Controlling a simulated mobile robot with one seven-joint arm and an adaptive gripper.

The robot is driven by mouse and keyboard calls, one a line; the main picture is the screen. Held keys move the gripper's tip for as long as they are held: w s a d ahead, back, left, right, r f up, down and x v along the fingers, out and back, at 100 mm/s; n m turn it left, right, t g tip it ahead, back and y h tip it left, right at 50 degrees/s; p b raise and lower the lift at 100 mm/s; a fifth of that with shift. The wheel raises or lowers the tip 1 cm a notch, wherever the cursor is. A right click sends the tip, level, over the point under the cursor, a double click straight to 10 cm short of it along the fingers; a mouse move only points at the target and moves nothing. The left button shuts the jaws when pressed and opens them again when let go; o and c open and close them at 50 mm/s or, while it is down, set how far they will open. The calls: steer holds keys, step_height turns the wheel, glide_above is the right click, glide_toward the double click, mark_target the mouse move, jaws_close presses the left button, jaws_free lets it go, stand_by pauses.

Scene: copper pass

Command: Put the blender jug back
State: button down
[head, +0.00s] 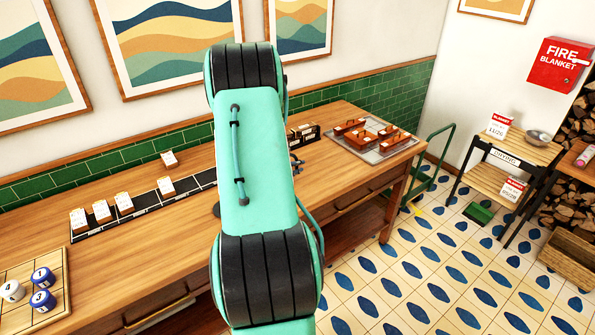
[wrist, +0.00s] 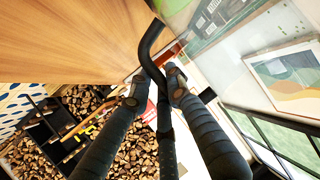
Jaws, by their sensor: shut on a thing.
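In the wrist view, my gripper (wrist: 157,86) is shut on the black curved handle (wrist: 150,44) of the blender jug. The jug's clear wall (wrist: 222,22) with printed markings fills the upper right of that view. The jug looks tilted in the picture, but I cannot tell its true lean or whether it touches the counter. In the head view, my mint-green arm covers the middle of the counter and hides my gripper and the jug. No blender base is recognisable in either view.
The wooden counter (head: 115,192) carries a tray (head: 398,146) with brown pieces at right, a row of cards, and a board (head: 62,262) with numbered balls at left. A drying rack (head: 545,150), trolley (head: 440,140) and firewood stand at right.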

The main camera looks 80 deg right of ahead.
steer(key=shift+f, duration=0.7)
steer(key=c, duration=1.6)
jaws_free()
steer(key=shift+c, duration=0.2)
steer(key=shift+w+a+r, duration=0.2)
steer(key=shift+a+r, duration=0.15)
steer(key=shift+a, duration=0.1)
steer(key=p+v, duration=0.2)
steer(key=v, duration=0.9)
steer(key=shift+f, duration=0.1)
